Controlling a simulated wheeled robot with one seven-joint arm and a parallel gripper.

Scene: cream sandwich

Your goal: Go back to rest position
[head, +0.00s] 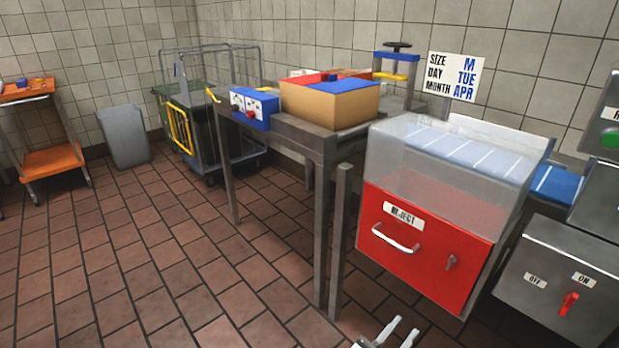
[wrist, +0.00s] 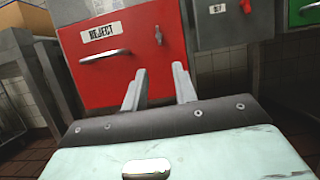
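My gripper (head: 394,332) shows at the bottom edge of the head view, low in front of the red reject box. Its two pale fingers stand apart with nothing between them, so it is open and empty. In the wrist view my gripper (wrist: 160,88) points toward the red reject box (wrist: 88,75) with its silver handle (wrist: 104,56). The fingertips appear apart from the handle. In the head view the red reject box (head: 420,265) looks shut under a clear cover (head: 440,150). The rest of my arm is outside the head view.
A grey metal table (head: 318,140) carries a cardboard box (head: 325,105) and a blue control box (head: 254,108). A steel switch box (head: 560,265) with a red lever stands right of the reject box. An orange cart (head: 52,163) and grey bin (head: 123,135) stand far left. The tiled floor (head: 130,260) is clear.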

